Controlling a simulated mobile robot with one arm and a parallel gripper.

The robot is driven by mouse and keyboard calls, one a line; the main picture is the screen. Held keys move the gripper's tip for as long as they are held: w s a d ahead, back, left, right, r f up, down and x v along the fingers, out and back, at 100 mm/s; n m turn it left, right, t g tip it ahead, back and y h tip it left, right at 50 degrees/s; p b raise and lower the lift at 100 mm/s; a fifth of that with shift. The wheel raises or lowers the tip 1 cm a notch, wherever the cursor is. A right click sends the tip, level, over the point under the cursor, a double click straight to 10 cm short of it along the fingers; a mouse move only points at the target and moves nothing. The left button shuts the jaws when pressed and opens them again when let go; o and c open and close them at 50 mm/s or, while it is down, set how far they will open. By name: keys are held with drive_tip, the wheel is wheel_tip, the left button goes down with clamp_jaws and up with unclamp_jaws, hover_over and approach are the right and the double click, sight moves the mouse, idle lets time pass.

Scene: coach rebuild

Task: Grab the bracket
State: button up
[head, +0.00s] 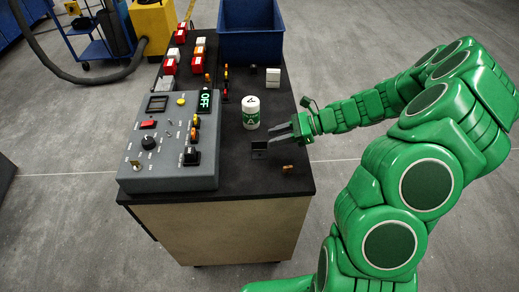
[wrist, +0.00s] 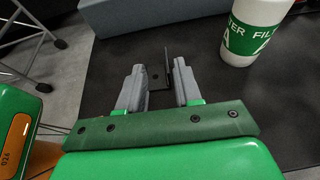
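The bracket is a small black L-shaped piece (head: 259,149) on the dark table top, near the table's right edge. In the wrist view the bracket (wrist: 167,67) stands between and just beyond the fingertips, one plate upright and one flat with a hole. My gripper (head: 285,138) is open, low over the table, coming from the right. In the wrist view its two grey fingers (wrist: 158,78) are spread, with the bracket's upright plate near the right finger. I cannot tell whether that finger touches it.
A white and green filter canister (head: 251,112) stands just behind the bracket, and shows at upper right in the wrist view (wrist: 254,30). A grey control box (head: 170,140) fills the table's left side. A small copper-coloured piece (head: 287,169) lies near the front right. A blue bin (head: 250,45) stands behind.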

sight(254, 149)
wheel_tip(254, 149, down, 2)
drive_tip(key=shift+f, duration=0.1)
drive_tip(key=shift+x, duration=1.3)
drive_tip(key=shift+w+x, duration=0.2)
drive_tip(key=shift+x, duration=1.1)
drive_tip(key=shift+w+x, duration=0.25)
drive_tip(key=shift+x, duration=1.05)
clamp_jaws()
